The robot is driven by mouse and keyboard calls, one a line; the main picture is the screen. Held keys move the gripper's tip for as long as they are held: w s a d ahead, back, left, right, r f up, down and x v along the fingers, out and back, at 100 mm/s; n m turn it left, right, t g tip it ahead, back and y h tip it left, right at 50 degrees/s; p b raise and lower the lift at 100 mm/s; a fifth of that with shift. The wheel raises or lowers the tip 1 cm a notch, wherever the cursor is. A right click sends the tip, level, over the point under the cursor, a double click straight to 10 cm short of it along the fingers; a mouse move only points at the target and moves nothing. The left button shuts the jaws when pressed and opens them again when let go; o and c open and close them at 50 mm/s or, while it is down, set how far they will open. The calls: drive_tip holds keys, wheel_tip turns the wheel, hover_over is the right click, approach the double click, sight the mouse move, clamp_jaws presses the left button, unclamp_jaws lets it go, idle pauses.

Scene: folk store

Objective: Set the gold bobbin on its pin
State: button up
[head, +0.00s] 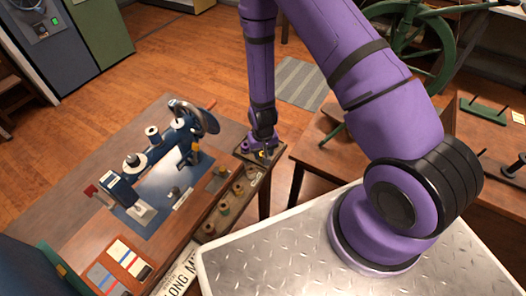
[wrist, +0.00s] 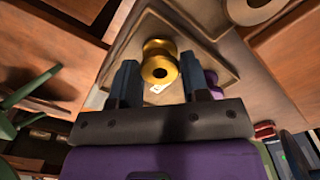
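The gold bobbin (wrist: 160,66) shows in the wrist view, on the light tray near a corner. My gripper (wrist: 159,61) is open, with one dark finger on each side of the bobbin. A visible gap lies between the bobbin and at least the left finger; contact on the right is unclear. In the head view my gripper (head: 262,152) is low over the far end of the narrow tray (head: 216,212), where the bobbin is mostly hidden. I cannot tell for certain which part is the bobbin's pin.
Several other bobbins (head: 238,188) stand in a row along the tray. A blue machine (head: 122,190) with white spools stands left on the wooden table (head: 85,225). Colour cards (head: 115,265) lie in front. A green spinning wheel (head: 440,45) stands at the back right.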

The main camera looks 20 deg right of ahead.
idle(0.3)
drive_tip(key=shift+r, duration=2.5)
